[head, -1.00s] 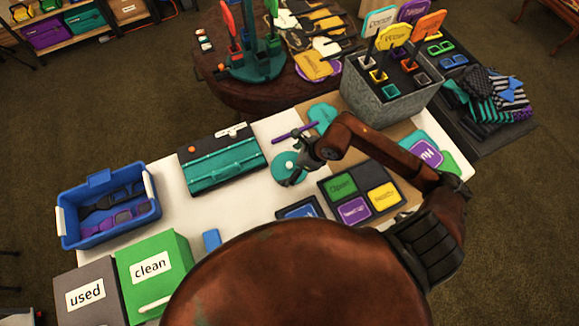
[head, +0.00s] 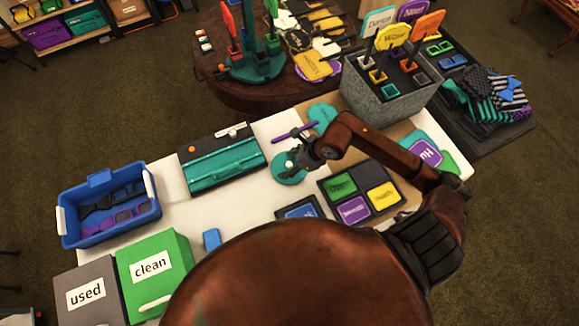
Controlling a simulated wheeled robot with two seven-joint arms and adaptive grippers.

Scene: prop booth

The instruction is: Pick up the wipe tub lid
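The wipe tub lid appears to be the round teal piece (head: 285,177) with a small white knob on top, on the white table in the head view. Whether a tub is under it cannot be told from this high angle. My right gripper (head: 293,164) is right at the knob, over the upper right part of the teal piece, and hides some of it. Its fingertips are small and dark here, so I cannot tell whether they are apart or closed on the knob. My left gripper is not in view.
A teal case (head: 226,164) on a dark mat lies left of the lid. A purple stick (head: 290,133) lies behind it. A black tray (head: 362,213) with coloured cards is at right. A blue bin (head: 110,232) and green "clean" box (head: 178,255) stand at left.

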